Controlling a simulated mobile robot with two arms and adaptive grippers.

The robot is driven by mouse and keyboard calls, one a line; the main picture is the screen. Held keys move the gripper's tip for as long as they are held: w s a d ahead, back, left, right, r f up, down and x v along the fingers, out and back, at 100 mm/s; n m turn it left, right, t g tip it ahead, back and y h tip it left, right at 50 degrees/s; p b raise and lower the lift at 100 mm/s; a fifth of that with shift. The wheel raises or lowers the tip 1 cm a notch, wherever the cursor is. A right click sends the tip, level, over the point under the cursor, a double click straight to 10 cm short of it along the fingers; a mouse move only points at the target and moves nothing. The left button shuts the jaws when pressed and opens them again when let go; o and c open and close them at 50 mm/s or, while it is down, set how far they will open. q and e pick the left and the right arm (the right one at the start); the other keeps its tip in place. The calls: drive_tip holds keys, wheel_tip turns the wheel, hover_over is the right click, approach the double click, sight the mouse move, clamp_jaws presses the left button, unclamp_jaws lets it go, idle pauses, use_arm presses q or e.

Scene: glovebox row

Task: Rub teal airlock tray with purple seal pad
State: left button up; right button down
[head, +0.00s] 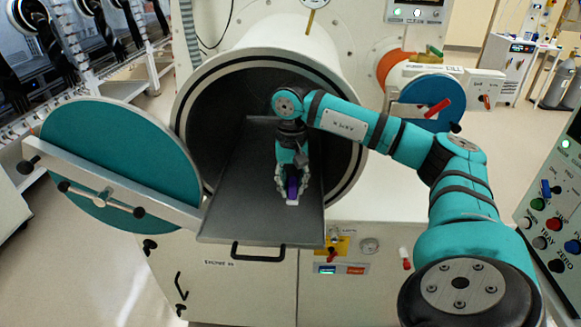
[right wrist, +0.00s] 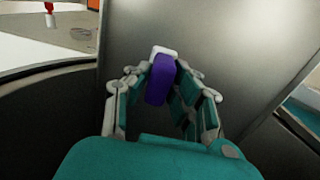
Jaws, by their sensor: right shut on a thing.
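The airlock tray (head: 235,215) looks grey metal and sticks out of the round airlock opening; a black handle (head: 258,252) is on its front edge. My right gripper (head: 292,192) is low over the tray, shut on the purple seal pad (head: 292,187). In the right wrist view the purple pad (right wrist: 160,82) sits between the fingers (right wrist: 162,92), with a white end (right wrist: 163,52) pointing away from the palm. The white end is close to the tray surface (right wrist: 210,45); I cannot tell whether it touches. My left gripper is not in view.
The teal round airlock door (head: 115,165) stands swung open at the left, with a grey bar across it. A smaller port with a blue cover (head: 425,100) is at the right. A button panel (head: 560,220) stands at the right edge.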

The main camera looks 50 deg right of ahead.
drive_tip(key=shift+d+r+p, duration=0.1)
drive_tip(key=shift+r+p, duration=0.2)
drive_tip(key=shift+r, duration=0.3)
drive_tip(key=r+p, duration=0.3)
drive_tip(key=r, duration=0.2)
drive_tip(key=shift+a+r+p, duration=0.15)
drive_tip(key=shift+a+p, duration=0.05)
drive_tip(key=shift+p, duration=0.15)
drive_tip(key=shift+s, duration=0.1)
wheel_tip(320, 180, up, 3)
drive_tip(key=shift+d+r+p, duration=0.1)
drive_tip(key=shift+p, duration=1.15)
